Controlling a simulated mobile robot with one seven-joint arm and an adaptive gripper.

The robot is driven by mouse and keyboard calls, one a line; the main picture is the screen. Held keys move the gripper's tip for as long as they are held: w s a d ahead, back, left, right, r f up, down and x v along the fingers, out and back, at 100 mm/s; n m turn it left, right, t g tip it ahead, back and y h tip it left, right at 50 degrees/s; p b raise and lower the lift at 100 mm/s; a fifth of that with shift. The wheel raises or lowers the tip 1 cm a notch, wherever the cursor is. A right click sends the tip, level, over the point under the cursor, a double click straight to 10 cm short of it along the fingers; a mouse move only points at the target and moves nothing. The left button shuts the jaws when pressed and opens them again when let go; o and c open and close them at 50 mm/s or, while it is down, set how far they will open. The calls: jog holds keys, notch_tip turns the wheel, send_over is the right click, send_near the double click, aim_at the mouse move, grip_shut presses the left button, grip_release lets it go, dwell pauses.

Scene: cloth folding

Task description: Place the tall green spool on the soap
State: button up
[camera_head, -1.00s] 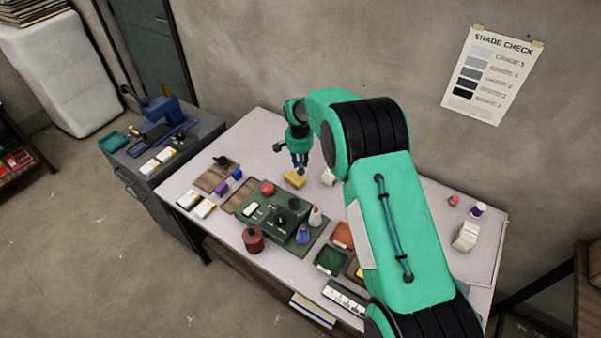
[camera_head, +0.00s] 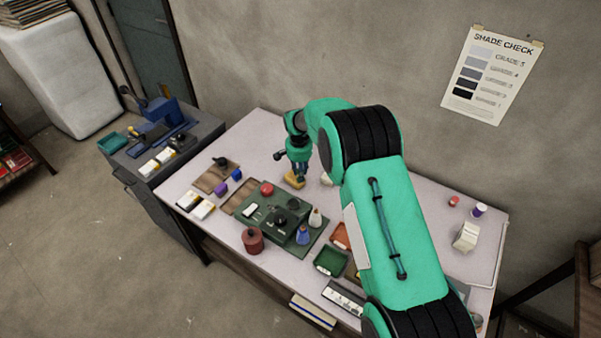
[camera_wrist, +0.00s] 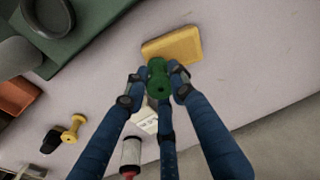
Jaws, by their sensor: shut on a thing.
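The tall green spool (camera_wrist: 158,78) is between the fingers of my gripper (camera_wrist: 157,85) in the wrist view, and the gripper is shut on it. The soap (camera_wrist: 173,45) is a yellow-orange block on the table, just beyond the spool in the wrist view. In the head view the soap (camera_head: 294,181) lies directly under my gripper (camera_head: 299,172). The spool overlaps the near edge of the soap in the wrist view. I cannot tell whether the two touch. The spool is too small and covered to make out in the head view.
A dark green machine base (camera_head: 283,222) with several small items stands left of the soap. The table (camera_wrist: 255,60) right of the soap is clear.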

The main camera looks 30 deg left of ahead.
jog(key=shift+f, duration=0.15)
jog(key=o, duration=1)
notch_tip(320, 180, up, 12)
jog(key=s+p, duration=0.1)
jog(key=shift+d+p, duration=0.15)
jog(key=shift+p, duration=0.15)
jog(key=shift+s, duration=0.1)
dwell(0.3)
jog(key=shift+r, duration=0.2)
